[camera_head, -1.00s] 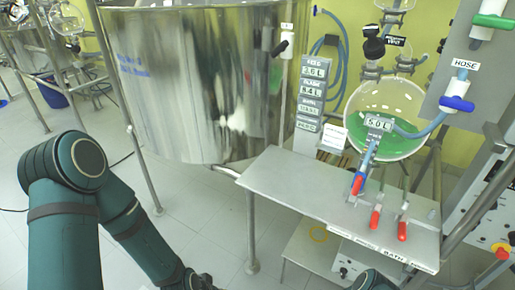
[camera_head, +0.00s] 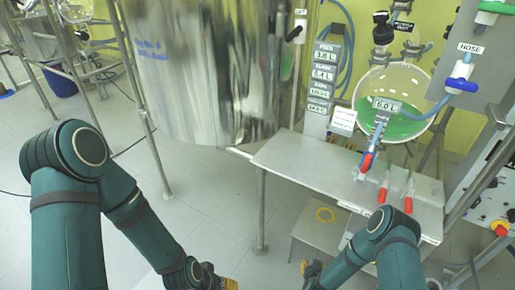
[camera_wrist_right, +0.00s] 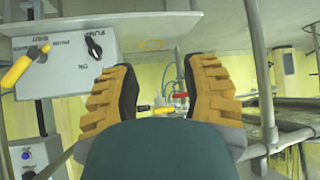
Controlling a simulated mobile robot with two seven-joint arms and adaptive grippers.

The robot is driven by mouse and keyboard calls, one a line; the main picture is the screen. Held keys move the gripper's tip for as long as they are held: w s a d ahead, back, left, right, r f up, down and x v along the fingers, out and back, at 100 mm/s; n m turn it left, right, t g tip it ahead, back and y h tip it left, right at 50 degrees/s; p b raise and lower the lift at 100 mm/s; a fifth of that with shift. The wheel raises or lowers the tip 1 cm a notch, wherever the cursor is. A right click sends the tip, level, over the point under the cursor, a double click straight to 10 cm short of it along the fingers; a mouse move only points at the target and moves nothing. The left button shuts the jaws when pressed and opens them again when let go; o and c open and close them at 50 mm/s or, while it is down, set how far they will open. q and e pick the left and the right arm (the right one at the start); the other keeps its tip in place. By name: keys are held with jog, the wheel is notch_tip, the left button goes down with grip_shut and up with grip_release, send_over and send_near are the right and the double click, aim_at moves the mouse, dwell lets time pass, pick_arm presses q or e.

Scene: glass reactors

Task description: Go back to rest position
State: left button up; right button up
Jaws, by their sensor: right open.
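My right gripper (camera_head: 304,267) shows small at the bottom centre of the head view, below the metal bench, with its arm bent in from the lower right. In the right wrist view my right gripper (camera_wrist_right: 158,70) has its two orange-and-black fingers wide apart with nothing held between them. My left gripper (camera_head: 230,284) is at the bottom edge of the head view, mostly cut off; only a bit of orange shows. The left arm is bent, coming in from the left.
A large steel vessel (camera_head: 200,80) stands at centre. A metal bench (camera_head: 300,170) with red-handled valves (camera_head: 382,192) is at right, under a round glass flask (camera_head: 398,90) of green liquid. A grey switch box (camera_wrist_right: 70,55) is in the right wrist view. Floor is open at centre left.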

jog(key=s+a+r+g+y, duration=0.2)
jog(key=s+a+r, duration=0.1)
jog(key=s+r, duration=0.2)
jog(key=s+a+r+n+g+y, duration=0.1)
jog(key=s+a+r+g+y, duration=0.1)
jog(key=s+r, duration=0.4)
jog(key=s+a+r+g+y, duration=0.2)
jog(key=s+a+r, duration=0.3)
jog(key=r, duration=0.4)
jog(key=shift+s+a+r+n+g, duration=0.3)
jog(key=shift+a+g, duration=0.45)
jog(key=shift+g, duration=0.05)
jog(key=shift+d, duration=0.1)
